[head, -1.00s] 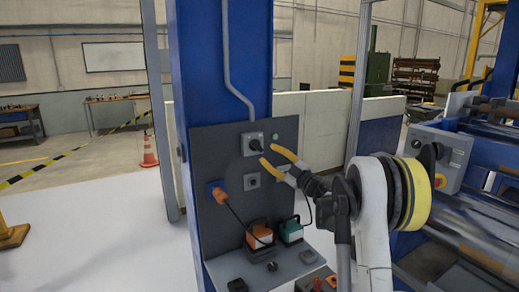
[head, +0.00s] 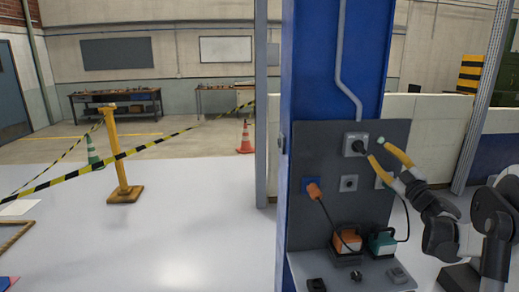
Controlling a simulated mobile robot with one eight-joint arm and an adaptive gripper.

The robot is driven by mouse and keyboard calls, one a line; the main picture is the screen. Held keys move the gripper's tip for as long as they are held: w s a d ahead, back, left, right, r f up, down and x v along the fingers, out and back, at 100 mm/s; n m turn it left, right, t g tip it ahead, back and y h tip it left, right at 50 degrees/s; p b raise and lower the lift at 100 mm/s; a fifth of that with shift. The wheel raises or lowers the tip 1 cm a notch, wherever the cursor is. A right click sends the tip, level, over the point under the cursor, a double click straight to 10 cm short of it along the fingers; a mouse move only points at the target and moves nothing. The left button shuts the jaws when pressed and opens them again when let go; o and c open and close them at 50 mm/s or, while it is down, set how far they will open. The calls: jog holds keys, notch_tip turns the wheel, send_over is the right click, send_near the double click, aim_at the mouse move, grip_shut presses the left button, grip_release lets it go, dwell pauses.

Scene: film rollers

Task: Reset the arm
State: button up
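My gripper (head: 379,152) has two yellow fingers that stand apart, with nothing visible between them. It is in front of the dark grey panel (head: 325,170) on the blue column (head: 318,70), its tips pointing up and left. The tips are just right of a grey box with a black rotary knob (head: 355,144); I cannot tell whether they touch it. My arm reaches in from the right edge and is bent at the wrist. A small pale round button (head: 380,139) shows by the upper fingertip.
An orange box (head: 346,242) and a green box (head: 382,243), both cabled, sit on the ledge below the panel. A yellow post (head: 119,160) carries striped tape at left. An orange cone (head: 245,138) stands behind. The white floor between is clear.

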jog(key=s+a+r+m+g+h, duration=0.2)
jog(key=s+a+r+m+h, duration=0.4)
jog(key=s+m+h, duration=0.25)
jog(key=s+a+f+m+g+y, duration=0.1)
jog(key=s+a+f+g, duration=0.3)
jog(key=s+a+f, duration=0.2)
jog(key=s+a+f+m+g+y+b, duration=0.1)
jog(key=s+a+f+g, duration=0.3)
jog(key=s, duration=1.1)
jog(key=s+a+f+m+g+y+b, duration=0.1)
jog(key=s+a+f+g, duration=0.3)
jog(key=s+a+f, duration=0.6)
notch_tip(320, 180, down, 5)
jog(key=shift+s+a+r+y, duration=0.1)
jog(key=shift+s+a+y, duration=0.1)
jog(key=shift+y, duration=0.35)
